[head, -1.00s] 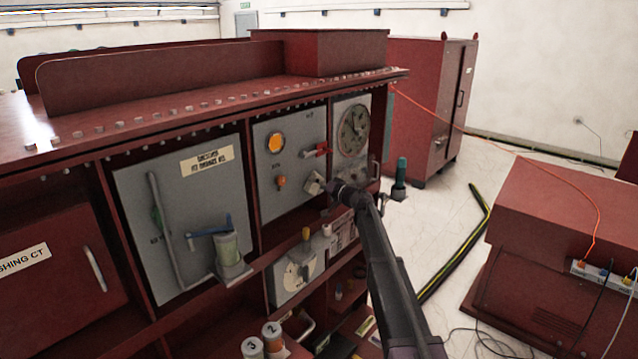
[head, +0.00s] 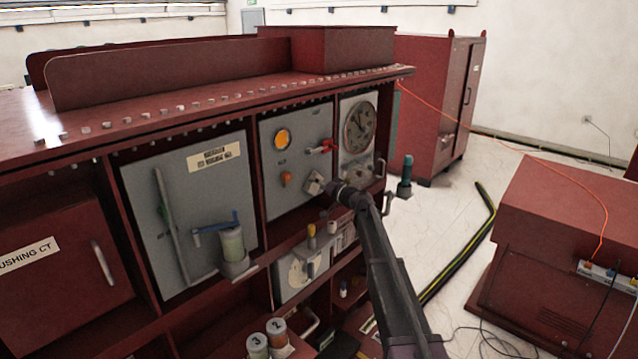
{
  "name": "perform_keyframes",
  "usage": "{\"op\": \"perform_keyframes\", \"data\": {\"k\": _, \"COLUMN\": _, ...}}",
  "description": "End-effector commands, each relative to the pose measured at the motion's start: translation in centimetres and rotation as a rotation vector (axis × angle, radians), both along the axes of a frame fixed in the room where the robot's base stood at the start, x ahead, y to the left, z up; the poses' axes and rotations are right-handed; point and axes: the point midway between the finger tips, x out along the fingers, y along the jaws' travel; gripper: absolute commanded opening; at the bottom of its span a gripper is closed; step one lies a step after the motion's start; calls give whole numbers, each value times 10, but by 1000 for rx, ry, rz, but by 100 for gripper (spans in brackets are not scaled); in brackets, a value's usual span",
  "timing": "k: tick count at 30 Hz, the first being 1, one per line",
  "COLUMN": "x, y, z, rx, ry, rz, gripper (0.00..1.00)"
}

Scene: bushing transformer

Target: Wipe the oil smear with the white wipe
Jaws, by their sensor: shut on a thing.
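My gripper (head: 325,187) is at the lower right of the middle grey panel (head: 300,205), shut on a small pale square piece that looks like the white wipe (head: 314,182). The wipe is at the panel's face, right of an orange knob (head: 287,178) and below a red-handled valve (head: 322,147). I cannot tell whether it touches the panel. I cannot make out the oil smear; the wipe and gripper hide part of the panel.
Below is a shelf with a grey box (head: 290,279) and small bottles. A left panel carries a blue-handled valve (head: 214,227). Numbered cans (head: 257,344) stand lower down.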

Motion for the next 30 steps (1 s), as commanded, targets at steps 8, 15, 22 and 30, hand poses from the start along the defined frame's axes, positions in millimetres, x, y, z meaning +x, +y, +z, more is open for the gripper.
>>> {"op": "perform_keyframes", "data": {"k": 8, "x": -8, "y": 9, "z": 0, "rx": 0, "ry": 0, "rz": 1, "gripper": 42}}
{"op": "perform_keyframes", "data": {"k": 15, "x": -8, "y": 9, "z": 0, "rx": 0, "ry": 0, "rz": 3, "gripper": 42}}
{"op": "perform_keyframes", "data": {"k": 22, "x": -12, "y": 12, "z": 0, "rx": 0, "ry": 0, "rz": 4, "gripper": 42}}
{"op": "perform_keyframes", "data": {"k": 30, "x": -26, "y": 21, "z": 0, "rx": 0, "ry": 0, "rz": 4, "gripper": 42}}
